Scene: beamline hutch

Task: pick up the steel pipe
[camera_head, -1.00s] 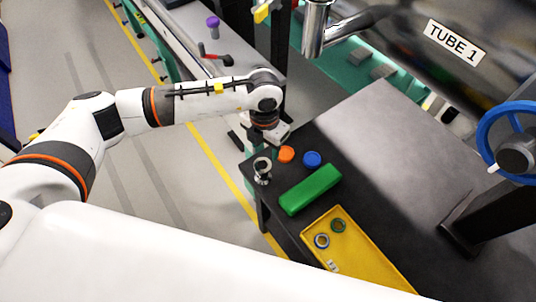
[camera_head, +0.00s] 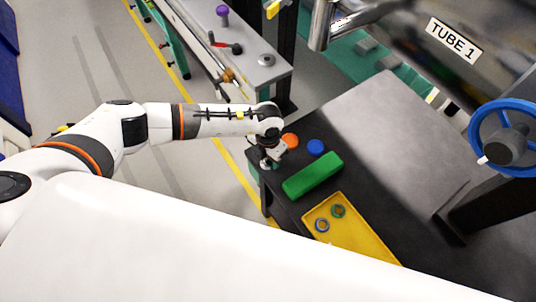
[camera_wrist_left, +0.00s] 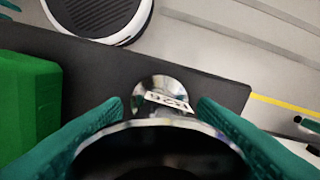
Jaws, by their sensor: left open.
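The steel pipe (camera_wrist_left: 155,86) is a short, shiny flanged piece standing upright near the left corner of the dark table (camera_head: 370,130). In the left wrist view I look down on its wide rim and dark opening, with a lower flange and a printed label beyond. My left gripper (camera_wrist_left: 160,108) is open, with a teal finger on each side of the pipe. Whether the fingers touch it I cannot tell. In the head view the left gripper (camera_head: 268,160) is at that corner and largely hides the pipe. My right gripper is not in view.
A green block (camera_head: 313,176), an orange disc (camera_head: 290,140) and a blue disc (camera_head: 316,147) lie close by. A yellow tray (camera_head: 362,238) holds small rings. A blue handwheel (camera_head: 475,132) stands at right. The table's back middle is clear.

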